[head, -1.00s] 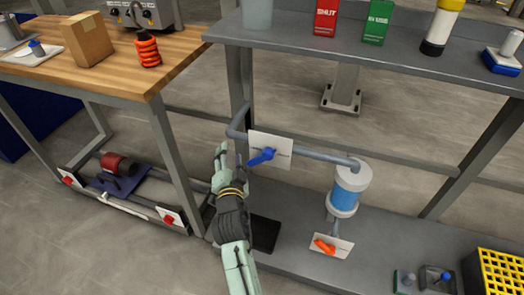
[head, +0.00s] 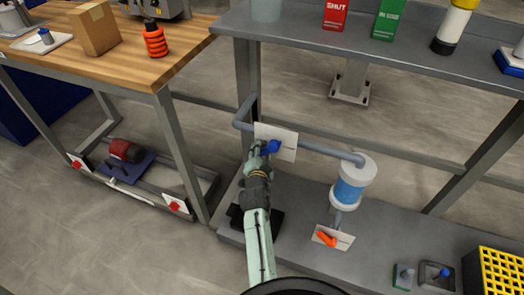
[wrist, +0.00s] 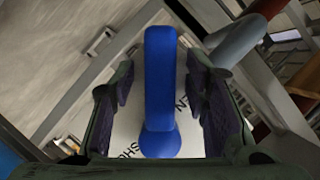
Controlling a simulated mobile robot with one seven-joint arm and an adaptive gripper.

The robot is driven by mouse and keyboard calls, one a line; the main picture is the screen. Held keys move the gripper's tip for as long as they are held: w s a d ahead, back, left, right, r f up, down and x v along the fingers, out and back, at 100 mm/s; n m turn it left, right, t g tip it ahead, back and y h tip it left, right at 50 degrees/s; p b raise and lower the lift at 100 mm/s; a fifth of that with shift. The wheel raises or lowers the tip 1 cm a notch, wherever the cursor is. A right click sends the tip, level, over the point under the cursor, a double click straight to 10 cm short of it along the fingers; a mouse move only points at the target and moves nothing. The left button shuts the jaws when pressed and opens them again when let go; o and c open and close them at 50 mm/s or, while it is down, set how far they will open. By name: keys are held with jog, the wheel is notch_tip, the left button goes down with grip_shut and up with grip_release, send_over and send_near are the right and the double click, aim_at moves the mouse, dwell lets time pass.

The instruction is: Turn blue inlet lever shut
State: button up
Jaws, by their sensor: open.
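The blue inlet lever (head: 271,147) sits on a white plate (head: 288,143) on the grey pipe. In the wrist view the blue lever (wrist: 160,90) stands upright in the picture between my two fingers, with a visible gap on each side. The white plate (wrist: 190,140) behind it carries lettering, partly hidden by the lever. My gripper (wrist: 160,95) is open around the lever. In the head view my gripper (head: 259,157) is at the lever and hides part of it and of the plate's left side.
The pipe (head: 325,150) runs right to a blue and white filter (head: 350,182). An orange lever (head: 325,239) is below it. The grey upper shelf (head: 300,38) holds red and green boxes. A yellow grate (head: 500,270) is at lower right. A wooden bench (head: 115,65) stands left.

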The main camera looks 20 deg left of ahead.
jog(key=shift+w, duration=0.2)
grip_shut()
dwell(0.5)
dwell(0.3)
